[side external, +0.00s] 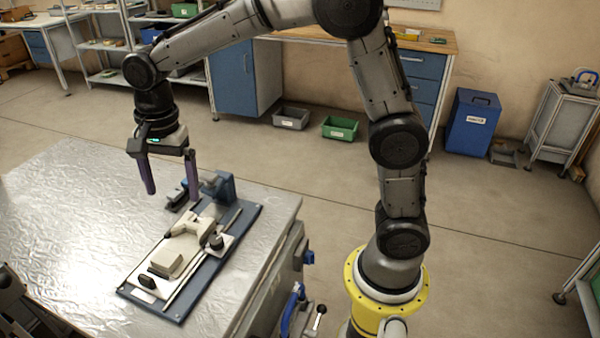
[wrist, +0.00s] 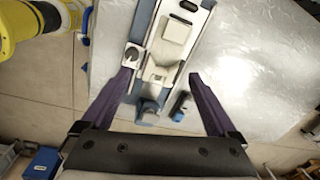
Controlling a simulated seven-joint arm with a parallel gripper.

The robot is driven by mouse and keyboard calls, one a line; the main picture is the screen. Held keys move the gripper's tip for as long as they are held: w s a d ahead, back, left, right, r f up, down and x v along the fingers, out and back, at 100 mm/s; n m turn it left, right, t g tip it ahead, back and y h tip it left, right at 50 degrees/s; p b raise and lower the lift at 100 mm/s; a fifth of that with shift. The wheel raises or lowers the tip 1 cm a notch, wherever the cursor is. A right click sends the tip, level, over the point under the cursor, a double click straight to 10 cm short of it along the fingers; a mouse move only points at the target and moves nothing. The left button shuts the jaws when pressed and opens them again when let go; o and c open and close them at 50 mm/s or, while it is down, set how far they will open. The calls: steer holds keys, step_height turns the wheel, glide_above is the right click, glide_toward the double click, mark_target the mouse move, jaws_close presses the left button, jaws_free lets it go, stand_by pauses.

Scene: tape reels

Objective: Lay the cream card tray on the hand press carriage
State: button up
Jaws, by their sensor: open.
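A pale cream, box-like piece (side external: 168,262), which looks like the card tray, lies flat on the front part of the hand press. It also shows in the wrist view (wrist: 177,32), near the top. The press has a dark blue base plate (side external: 250,216) with light rails, and the cream piece sits between them, over the carriage area. My gripper (side external: 171,193) is open, with purple fingers pointing down. It is above the table, behind and left of the press's rear end, apart from the cream piece. In the wrist view nothing is held between the fingertips (wrist: 161,75).
A blue post (side external: 222,186) stands at the press's rear end. A small dark object (side external: 177,202) stands on the metal table (side external: 70,215) below my gripper. Green (side external: 340,128) and grey (side external: 291,118) bins sit on the floor behind.

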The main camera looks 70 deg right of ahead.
steer(key=s+d+r+n+t, duration=0.1)
steer(key=s+d+r+n, duration=0.25)
steer(key=s, duration=0.25)
steer(key=s+d+r+n+t, duration=0.1)
steer(key=s+d+r+n, duration=0.1)
steer(key=s+n, duration=0.35)
steer(key=s+d+f+n+t, duration=0.2)
steer(key=s+n, duration=0.4)
steer(key=s, duration=0.7)
steer(key=shift+d+f+t, duration=0.15)
steer(key=shift+d+t, duration=0.15)
steer(key=shift+d, duration=0.25)
stand_by(0.6)
